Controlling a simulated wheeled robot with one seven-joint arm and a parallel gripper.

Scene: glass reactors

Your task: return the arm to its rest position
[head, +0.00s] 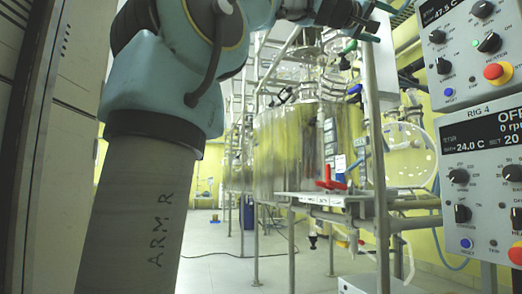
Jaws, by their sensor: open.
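My arm rises at the left of the head view, bends near the top edge and reaches to the right. My gripper (386,23) shows at the top, right of the middle, partly cut by the frame edge. Its fingers are apart, and I see nothing held between them. It appears in front of the upper glassware and frame of the reactor rig. I cannot tell how far it is from them.
A shiny steel reactor vessel (290,150) stands in a metal frame, with a red-handled valve (330,180) at its front. Control panels (480,180) with knobs and red buttons fill the right side. A cabinet (60,150) stands at the left. The floor (215,272) shows bare space below.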

